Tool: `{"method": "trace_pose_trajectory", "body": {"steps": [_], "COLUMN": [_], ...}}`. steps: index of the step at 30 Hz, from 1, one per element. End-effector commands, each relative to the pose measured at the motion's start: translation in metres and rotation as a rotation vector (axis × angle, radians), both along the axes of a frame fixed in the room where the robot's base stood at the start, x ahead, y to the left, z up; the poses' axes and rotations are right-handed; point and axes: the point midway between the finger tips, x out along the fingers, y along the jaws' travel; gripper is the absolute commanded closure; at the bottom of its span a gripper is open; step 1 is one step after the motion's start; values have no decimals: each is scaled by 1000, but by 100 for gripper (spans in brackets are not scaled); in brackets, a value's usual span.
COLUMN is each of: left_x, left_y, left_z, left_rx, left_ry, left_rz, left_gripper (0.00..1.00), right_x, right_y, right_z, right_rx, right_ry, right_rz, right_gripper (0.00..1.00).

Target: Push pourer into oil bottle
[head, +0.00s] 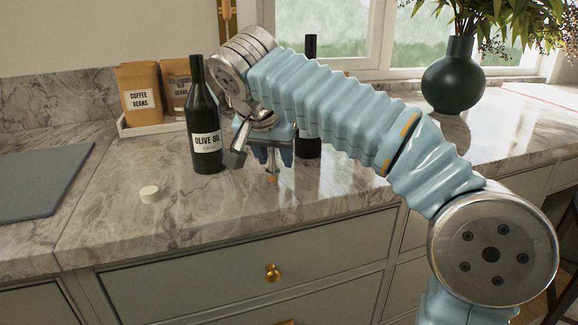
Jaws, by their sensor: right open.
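The olive oil bottle (205,141) is dark glass with a white label and stands upright on the marble counter. My right gripper (262,150) is just right of the bottle, pointing down toward the counter. It is open; its fingers are partly hidden by its own wrist. A small piece with a metallic top and a cork-coloured lower end, which looks like the pourer (272,174), shows just below the gripper. I cannot tell whether it touches the fingers or the counter. The bottle's top looks dark; whether its mouth is clear is too small to tell. My left gripper is not in view.
A grey board (38,180) is at the left edge. Coffee bags (141,92) stand in a tray (150,127) behind the bottle. A second dark bottle (310,146) stands behind my arm, and a vase (454,78) back right.

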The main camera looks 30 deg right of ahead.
Motion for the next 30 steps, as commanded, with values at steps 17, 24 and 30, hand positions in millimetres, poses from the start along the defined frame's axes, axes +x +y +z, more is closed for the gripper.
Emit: {"method": "trace_pose_trajectory", "body": {"steps": [17, 24, 30], "left_x": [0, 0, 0], "left_y": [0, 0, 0], "left_z": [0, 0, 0], "left_rx": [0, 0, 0], "left_ry": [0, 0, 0], "left_rz": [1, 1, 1], "left_gripper": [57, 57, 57], "right_x": [1, 1, 1], "right_y": [1, 1, 1], "right_z": [-1, -2, -2], "right_rx": [-1, 0, 0], "right_ry": [1, 2, 2], "right_rz": [-1, 0, 0], "right_gripper": [93, 100, 100]}}
